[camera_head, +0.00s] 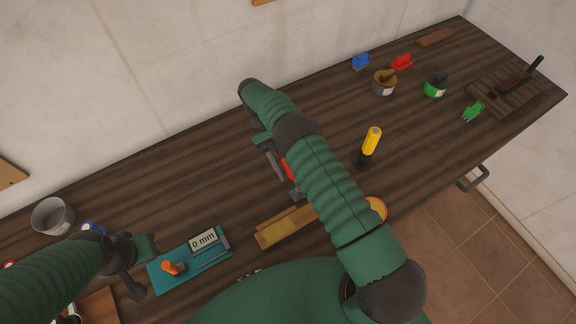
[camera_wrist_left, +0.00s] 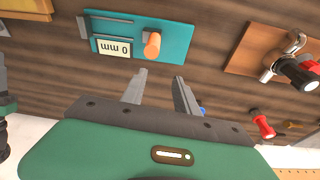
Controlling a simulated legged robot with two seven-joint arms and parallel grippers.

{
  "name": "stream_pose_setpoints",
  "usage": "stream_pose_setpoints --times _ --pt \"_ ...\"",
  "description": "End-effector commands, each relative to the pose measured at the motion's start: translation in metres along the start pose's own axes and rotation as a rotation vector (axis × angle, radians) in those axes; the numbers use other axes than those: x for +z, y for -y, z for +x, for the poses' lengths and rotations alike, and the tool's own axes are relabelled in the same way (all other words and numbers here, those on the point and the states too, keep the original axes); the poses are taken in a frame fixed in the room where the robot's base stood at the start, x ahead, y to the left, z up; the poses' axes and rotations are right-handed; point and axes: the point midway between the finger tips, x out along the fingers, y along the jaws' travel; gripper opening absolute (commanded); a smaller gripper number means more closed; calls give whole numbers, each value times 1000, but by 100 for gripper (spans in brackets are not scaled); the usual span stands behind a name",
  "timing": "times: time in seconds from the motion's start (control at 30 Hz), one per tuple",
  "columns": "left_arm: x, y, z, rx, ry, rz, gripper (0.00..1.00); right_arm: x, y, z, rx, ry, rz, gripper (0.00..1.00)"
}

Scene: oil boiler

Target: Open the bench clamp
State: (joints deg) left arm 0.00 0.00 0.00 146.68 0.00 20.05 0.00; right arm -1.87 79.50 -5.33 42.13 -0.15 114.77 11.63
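A teal plate (camera_head: 168,278) lies on the bench at the front left, with a "0 mm" readout, an orange handle (camera_head: 173,268) and a grey metal bar; it looks like the bench clamp. In the left wrist view the plate (camera_wrist_left: 178,38) and its orange handle (camera_wrist_left: 152,45) lie just beyond the fingertips. My left gripper (camera_wrist_left: 160,75) is open and empty, its fingers apart and not touching the handle. My right gripper (camera_head: 275,163) is over the middle of the bench, partly hidden by its arm, near a red and grey item (camera_head: 290,168); its finger gap is unclear.
A brown board (camera_wrist_left: 250,55) with a metal wing piece is beside the plate. A wooden block (camera_head: 280,230) lies right of it. A grey bucket (camera_head: 52,216) stands at far left. A yellow-handled tool (camera_head: 371,142) stands upright. Cans and brushes occupy the far right.

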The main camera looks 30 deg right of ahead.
Motion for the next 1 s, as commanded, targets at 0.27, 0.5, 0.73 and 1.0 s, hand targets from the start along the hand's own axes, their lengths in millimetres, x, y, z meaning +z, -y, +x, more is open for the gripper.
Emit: stream_pose_setpoints --times 0.27,0.5,0.73,1.0 --pt "-1 0 -3 0 0 0 36 2 -1 -1 0 0 0 42" --pt "-12 0 -49 0 0 0 36 28 -9 -20 0 0 0 42" --pt "-15 0 -65 0 0 0 36 42 -4 -9 1 3 -1 42" --pt "-14 0 -60 0 0 0 36 71 12 25 1 2 -2 42"
